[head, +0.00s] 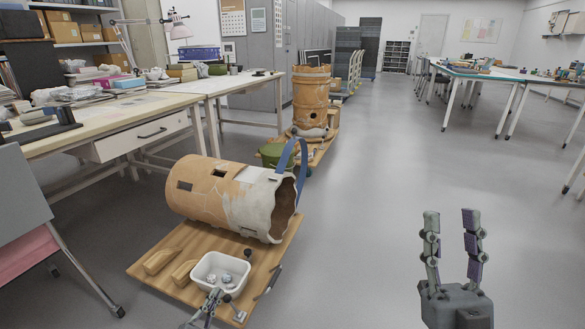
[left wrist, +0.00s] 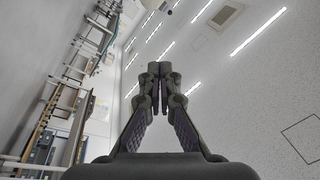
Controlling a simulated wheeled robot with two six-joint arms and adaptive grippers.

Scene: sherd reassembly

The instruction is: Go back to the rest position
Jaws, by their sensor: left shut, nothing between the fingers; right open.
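My left gripper (head: 217,293) shows at the bottom of the head view, in front of the white tub on the low wooden board. In the left wrist view its fingers (left wrist: 158,70) meet at the tips with nothing between them, pointing up toward the ceiling. My right gripper (head: 455,222) stands upright at the lower right of the head view, over bare floor. Its two fingers are apart and empty. A large pieced-together clay vessel (head: 205,195), tan with pale patches, lies on its side on the board with its open mouth to the right.
The wooden board (head: 145,268) also bears a white tub (head: 198,277) with small items inside and wooden wedges (head: 160,261). A second vessel (head: 311,95) stands upright farther back. Worktables (head: 110,118) line the left.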

